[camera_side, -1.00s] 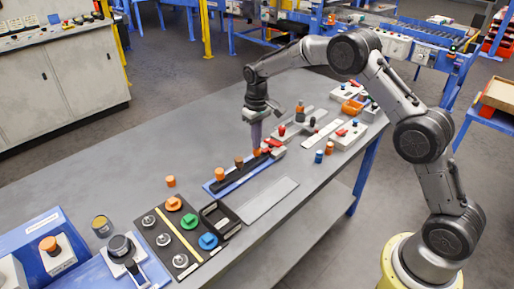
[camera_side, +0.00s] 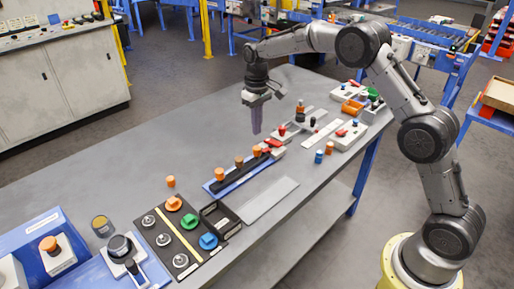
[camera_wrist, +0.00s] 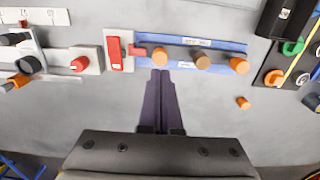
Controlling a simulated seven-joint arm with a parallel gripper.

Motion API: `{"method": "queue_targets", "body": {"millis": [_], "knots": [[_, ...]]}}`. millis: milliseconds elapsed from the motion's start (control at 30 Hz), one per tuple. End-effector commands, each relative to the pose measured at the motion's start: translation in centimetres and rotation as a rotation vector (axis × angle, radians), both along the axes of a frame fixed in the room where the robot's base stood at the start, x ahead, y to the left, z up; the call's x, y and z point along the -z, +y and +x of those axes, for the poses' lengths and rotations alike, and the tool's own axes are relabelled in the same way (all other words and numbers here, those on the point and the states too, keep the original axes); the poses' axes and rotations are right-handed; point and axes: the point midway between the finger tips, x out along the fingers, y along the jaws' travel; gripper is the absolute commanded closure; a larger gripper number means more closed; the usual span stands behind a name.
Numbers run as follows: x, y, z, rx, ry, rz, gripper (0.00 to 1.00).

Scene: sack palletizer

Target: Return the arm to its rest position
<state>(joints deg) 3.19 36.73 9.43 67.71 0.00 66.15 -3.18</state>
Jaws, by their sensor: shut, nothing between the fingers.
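My gripper (camera_side: 257,131) is shut and empty, its purple fingers pointing down above the grey table (camera_side: 110,185). In the wrist view the closed fingers (camera_wrist: 160,75) point at a blue-based strip (camera_wrist: 225,66). The strip carries three orange or brown knobs, and a red block (camera_wrist: 114,52) sits at one end. In the side view the strip (camera_side: 218,188) lies below and left of the fingers, and the fingertips are clear of the knobs.
A black panel (camera_side: 165,252) with coloured knobs and a blue console (camera_side: 40,225) stand at the front left. The table's left back is bare.

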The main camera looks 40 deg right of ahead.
Motion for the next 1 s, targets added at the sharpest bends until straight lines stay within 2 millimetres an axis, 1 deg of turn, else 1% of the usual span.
{"method": "queue_targets", "body": {"millis": [100, 200, 500, 567, 667, 700, 767, 800, 867, 900, 967, 1000], "knots": [[-1.0, 0.0, 0.0, 0.0, -0.001, 0.0, 1.0], [-1.4, 0.0, 0.0, 0.0, -0.001, 0.0, 1.0], [-1.5, 0.0, 0.0, -0.001, 0.0, 0.0, 1.0], [-2.0, 0.1, 0.1, -0.002, -0.009, -0.001, 1.0], [-4.6, 0.2, 0.2, -0.005, -0.057, -0.003, 1.0], [-6.3, 0.3, 0.1, -0.006, -0.085, -0.004, 1.0], [-8.9, 0.5, -0.7, -0.009, -0.123, -0.006, 1.0], [-10.7, 0.7, -1.6, -0.011, -0.148, -0.007, 1.0], [-13.3, 0.9, -3.2, -0.014, -0.184, -0.009, 1.0], [-14.9, 1.1, -4.4, -0.016, -0.206, -0.01, 1.0], [-16.9, 1.3, -6.3, -0.018, -0.237, -0.011, 1.0], [-18.0, 1.4, -7.7, -0.02, -0.257, -0.011, 1.0]]}}
